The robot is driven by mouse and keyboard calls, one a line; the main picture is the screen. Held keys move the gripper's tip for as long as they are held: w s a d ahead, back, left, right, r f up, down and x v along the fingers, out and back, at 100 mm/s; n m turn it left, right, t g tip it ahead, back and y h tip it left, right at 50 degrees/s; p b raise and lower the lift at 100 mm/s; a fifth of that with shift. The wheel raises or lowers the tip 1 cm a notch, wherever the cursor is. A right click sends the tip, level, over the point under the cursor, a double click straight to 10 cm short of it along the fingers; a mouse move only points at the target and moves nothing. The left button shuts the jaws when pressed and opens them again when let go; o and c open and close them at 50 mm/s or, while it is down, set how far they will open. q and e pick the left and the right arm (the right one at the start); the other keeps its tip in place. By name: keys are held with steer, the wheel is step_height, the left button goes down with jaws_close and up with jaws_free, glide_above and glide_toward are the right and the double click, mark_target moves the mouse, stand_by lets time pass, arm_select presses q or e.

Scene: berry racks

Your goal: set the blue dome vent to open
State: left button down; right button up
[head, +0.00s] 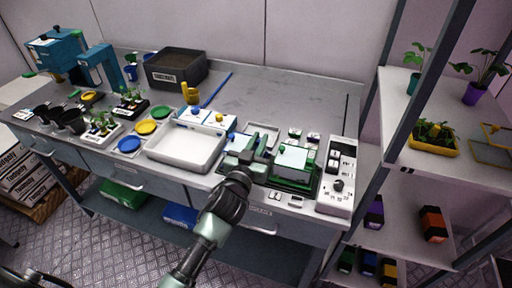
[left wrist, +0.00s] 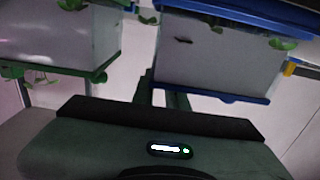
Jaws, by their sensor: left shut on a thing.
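In the left wrist view the blue dome (left wrist: 215,60) fills the upper right, upside down, with leaves inside. Its vent is not clearly visible, so I cannot tell its setting. My left gripper (head: 252,142) is beside the blue dome, between it and the green dome (head: 292,160). Its fingers (left wrist: 160,95) reach towards the blue dome's lid edge and are shut; their tips and what they hold are hidden. My right gripper is not in view.
The green dome (left wrist: 60,35) also shows in the left wrist view, close to the hand. A white tray (head: 185,158) stands left of my arm. A control box (head: 338,180) stands at the bench's right end.

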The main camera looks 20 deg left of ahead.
arm_select(q)
steer(key=shift+w, duration=0.55)
steer(key=shift+s, duration=0.1)
steer(key=c, duration=1.4)
jaws_free()
steer(key=s+b, duration=0.1)
steer(key=s, duration=0.6)
steer(key=shift+s, duration=0.35)
steer(key=shift+a, duration=0.1)
